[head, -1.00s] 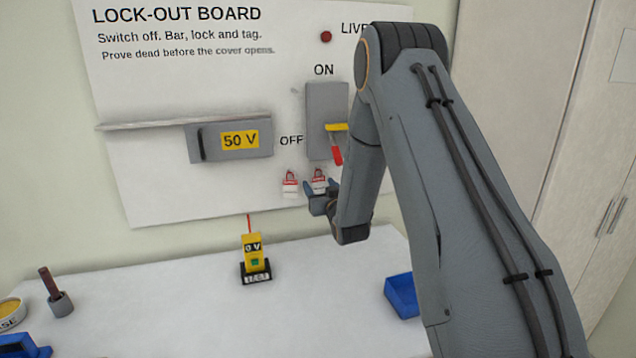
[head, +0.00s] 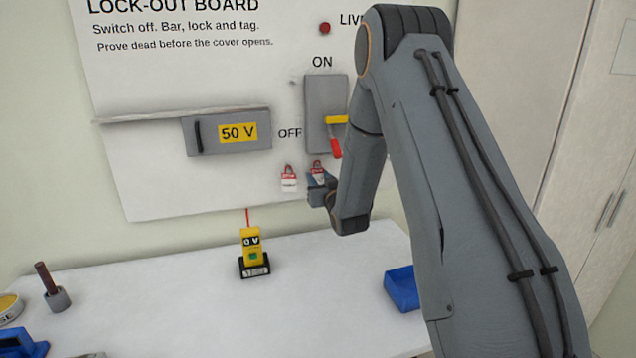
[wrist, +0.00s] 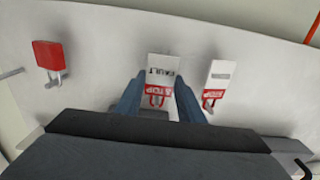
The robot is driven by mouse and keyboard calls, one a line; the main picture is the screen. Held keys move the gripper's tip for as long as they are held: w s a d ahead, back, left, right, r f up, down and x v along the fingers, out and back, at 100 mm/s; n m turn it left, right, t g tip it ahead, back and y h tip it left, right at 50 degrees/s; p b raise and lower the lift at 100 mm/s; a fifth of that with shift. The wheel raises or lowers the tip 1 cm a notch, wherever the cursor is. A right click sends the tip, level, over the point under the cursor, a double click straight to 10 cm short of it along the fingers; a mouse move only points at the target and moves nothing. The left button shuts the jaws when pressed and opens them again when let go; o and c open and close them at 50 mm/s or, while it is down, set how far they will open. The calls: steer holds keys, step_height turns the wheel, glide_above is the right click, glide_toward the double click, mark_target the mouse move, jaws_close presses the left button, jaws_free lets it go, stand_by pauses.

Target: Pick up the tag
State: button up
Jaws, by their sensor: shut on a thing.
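Two red-and-white tags hang side by side on the board under the switch. The right one in the head view (head: 317,168) has a red STOP band and reads FAULT in the wrist view (wrist: 163,67). My gripper (head: 319,181) is at this tag. In the wrist view its blue fingers (wrist: 159,86) stand on either side of the tag, shut on it. The other tag (head: 289,179) hangs just left of it, free of the fingers; in the wrist view it is at the right (wrist: 216,82). The tag's hanging point is partly hidden by my gripper.
The switch (head: 326,115) with a yellow bar and red handle is above the tags. A grey 50 V cover (head: 232,148) is to the left. A yellow tester (head: 251,245) stands on the bench, with a blue bin (head: 403,289) at right. A red padlock (wrist: 48,55) shows in the wrist view.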

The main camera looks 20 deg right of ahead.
mark_target(317, 173)
steer(key=s+b, duration=0.5)
steer(key=s, duration=1.1)
steer(key=shift+s, duration=0.3)
steer(key=shift+w, duration=0.1)
steer(key=shift+w+r+b, duration=0.15)
steer(key=shift+w+b, duration=1.05)
steer(key=shift+w, duration=7.05)
steer(key=shift+s+r+p, duration=0.15)
steer(key=shift+s+p, duration=0.3)
steer(key=shift+s, duration=0.35)
steer(key=shift+s+r+p, duration=0.15)
steer(key=shift+s+p, duration=0.3)
steer(key=shift+s, duration=0.35)
steer(key=shift+s+p, duration=0.45)
steer(key=shift+s, duration=2.45)
steer(key=shift+f, duration=0.1)
